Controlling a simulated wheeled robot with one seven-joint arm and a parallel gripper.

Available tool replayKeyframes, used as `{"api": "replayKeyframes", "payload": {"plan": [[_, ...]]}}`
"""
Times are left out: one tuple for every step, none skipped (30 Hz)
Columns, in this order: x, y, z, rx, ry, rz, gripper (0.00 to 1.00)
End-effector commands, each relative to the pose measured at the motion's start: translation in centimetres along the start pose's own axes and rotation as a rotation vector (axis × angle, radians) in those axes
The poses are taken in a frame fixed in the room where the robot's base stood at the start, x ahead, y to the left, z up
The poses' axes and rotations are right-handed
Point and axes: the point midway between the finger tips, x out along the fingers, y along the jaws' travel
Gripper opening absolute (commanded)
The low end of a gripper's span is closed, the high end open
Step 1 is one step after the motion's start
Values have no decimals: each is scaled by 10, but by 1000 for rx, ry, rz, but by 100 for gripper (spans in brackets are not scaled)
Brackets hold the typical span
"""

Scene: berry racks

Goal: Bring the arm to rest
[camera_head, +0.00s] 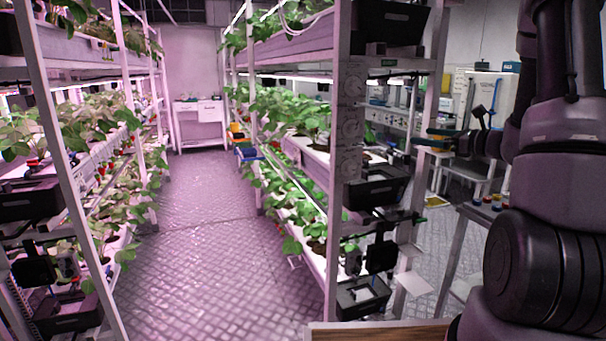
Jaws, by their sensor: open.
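My arm (545,180) stands along the right edge, dark and folded upright, with large rounded joints. My gripper (430,140) reaches out to the left from the arm, in front of the end of the middle rack. Its fingers look dark, small and apart, and I see nothing held between them. The wrist is partly lost against the dark arm.
A tall plant rack (340,170) with strawberry plants and black boxes stands at the centre, close to my gripper. Another rack (50,150) lines the left. The aisle floor (200,260) between them is clear. A side table (470,215) stands at the right.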

Motion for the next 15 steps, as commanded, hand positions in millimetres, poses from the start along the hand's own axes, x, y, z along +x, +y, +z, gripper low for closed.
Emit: {"api": "replayKeyframes", "payload": {"plan": [[3,15,14,-38,7,51,100],[5,24,20,-59,13,82,100],[6,38,28,-94,24,129,100],[7,49,35,-123,33,165,100],[7,62,42,-157,43,206,100],[6,80,52,-207,60,266,100],[5,95,59,-251,75,311,100],[2,110,66,-301,90,360,100],[-2,130,74,-373,114,425,100],[-7,145,79,-428,133,473,100],[-12,159,83,-485,153,518,100],[-20,175,87,-565,181,574,100],[-26,186,90,-626,202,613,100],[-32,197,92,-689,224,651,100],[-42,209,94,-776,254,697,100]]}}
